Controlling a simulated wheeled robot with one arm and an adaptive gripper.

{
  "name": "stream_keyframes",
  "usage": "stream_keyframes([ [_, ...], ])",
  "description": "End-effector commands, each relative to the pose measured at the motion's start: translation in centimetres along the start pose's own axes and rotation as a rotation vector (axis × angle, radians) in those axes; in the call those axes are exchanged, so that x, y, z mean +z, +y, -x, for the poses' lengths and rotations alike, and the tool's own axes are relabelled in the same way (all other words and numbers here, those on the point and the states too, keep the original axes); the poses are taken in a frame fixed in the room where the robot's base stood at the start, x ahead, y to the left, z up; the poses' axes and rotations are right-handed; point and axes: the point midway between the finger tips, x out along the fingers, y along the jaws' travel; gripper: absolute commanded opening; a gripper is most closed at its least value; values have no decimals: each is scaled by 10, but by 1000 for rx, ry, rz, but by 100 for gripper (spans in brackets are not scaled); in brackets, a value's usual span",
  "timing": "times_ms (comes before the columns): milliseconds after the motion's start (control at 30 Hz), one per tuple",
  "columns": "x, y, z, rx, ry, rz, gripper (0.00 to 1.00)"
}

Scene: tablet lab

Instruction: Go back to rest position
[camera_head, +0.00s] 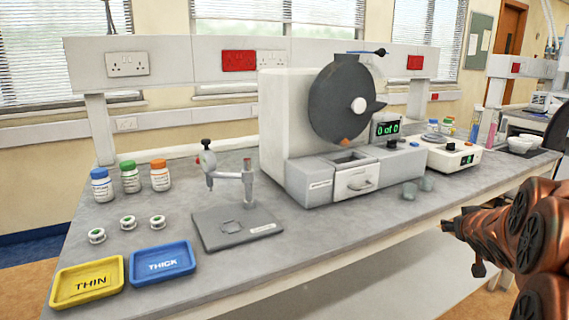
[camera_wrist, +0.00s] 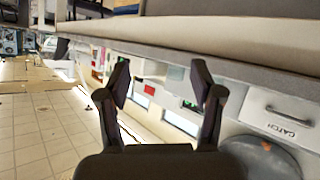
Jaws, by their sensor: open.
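My gripper (camera_wrist: 159,80) is open and empty in the wrist view, with its two dark fingers apart. The wrist view is turned over, with the bench edge along its top and the floor at left. In the head view my copper-coloured arm is at the right, in front of the bench edge, and the gripper end (camera_head: 452,226) points left, apart from everything on the bench. Its fingers are too small there to make out.
The bench (camera_head: 330,226) holds a large machine (camera_head: 280,130) with a dark drum, a thickness gauge (camera_head: 237,222), three capped bottles (camera_head: 130,176), a yellow THIN tray (camera_head: 62,292), a blue THICK tray (camera_head: 162,277) and a white balance (camera_head: 450,157).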

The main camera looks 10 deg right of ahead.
Motion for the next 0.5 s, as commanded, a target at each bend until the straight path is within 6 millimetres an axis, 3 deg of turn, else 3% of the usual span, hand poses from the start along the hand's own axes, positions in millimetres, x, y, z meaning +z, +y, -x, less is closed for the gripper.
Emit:
stream_keyframes([
  [33, 5, -16, 8, 4, -42, 5, 66],
  [267, 69, -76, 58, 11, -326, 25, 66],
  [500, 150, -145, 143, -74, -659, 88, 66],
])
